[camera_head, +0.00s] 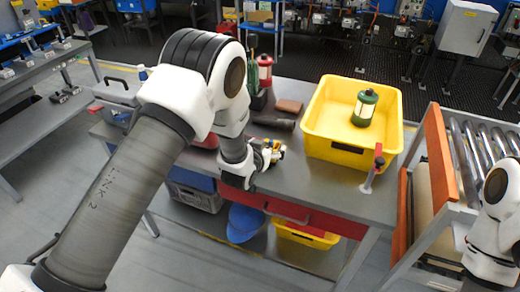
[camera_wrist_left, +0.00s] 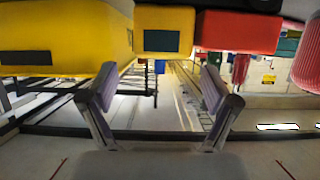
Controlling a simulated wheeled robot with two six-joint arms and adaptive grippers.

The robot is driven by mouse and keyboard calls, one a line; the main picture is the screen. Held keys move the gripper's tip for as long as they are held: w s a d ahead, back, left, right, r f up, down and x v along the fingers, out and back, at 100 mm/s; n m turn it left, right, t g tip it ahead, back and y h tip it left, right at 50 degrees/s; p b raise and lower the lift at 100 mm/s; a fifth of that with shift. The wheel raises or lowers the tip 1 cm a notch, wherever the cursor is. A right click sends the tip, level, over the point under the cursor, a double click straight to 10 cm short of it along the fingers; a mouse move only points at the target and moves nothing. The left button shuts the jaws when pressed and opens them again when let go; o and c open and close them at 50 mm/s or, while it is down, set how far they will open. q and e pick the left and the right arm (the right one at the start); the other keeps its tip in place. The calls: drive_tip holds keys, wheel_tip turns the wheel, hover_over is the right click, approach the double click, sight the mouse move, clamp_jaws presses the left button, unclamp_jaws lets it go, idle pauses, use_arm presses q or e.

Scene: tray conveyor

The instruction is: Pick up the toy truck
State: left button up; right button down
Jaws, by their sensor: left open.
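I cannot tell for sure whether these are parts of the truck. My right gripper is out of view.
On the table (camera_head: 335,190), a yellow tote (camera_head: 330,150) holds a green lantern (camera_head: 364,107). A red lantern (camera_head: 265,68) and a brown block (camera_head: 289,106) stand behind the gripper. A roller conveyor (camera_head: 472,165) is at the right. The table's front edge is close.

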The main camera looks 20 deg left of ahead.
sight(270, 144)
use_arm(q)
drive_tip(key=x, duration=0.2)
drive_tip(key=shift+w+f, duration=0.1)
drive_tip(key=shift+w, duration=0.25)
drive_tip(key=shift+w+a+f, duration=0.25)
drive_tip(key=shift+s+d+r, duration=0.1)
drive_tip(key=shift+d, duration=0.05)
drive_tip(key=c, duration=1.5)
drive_tip(key=shift+r, duration=0.1)
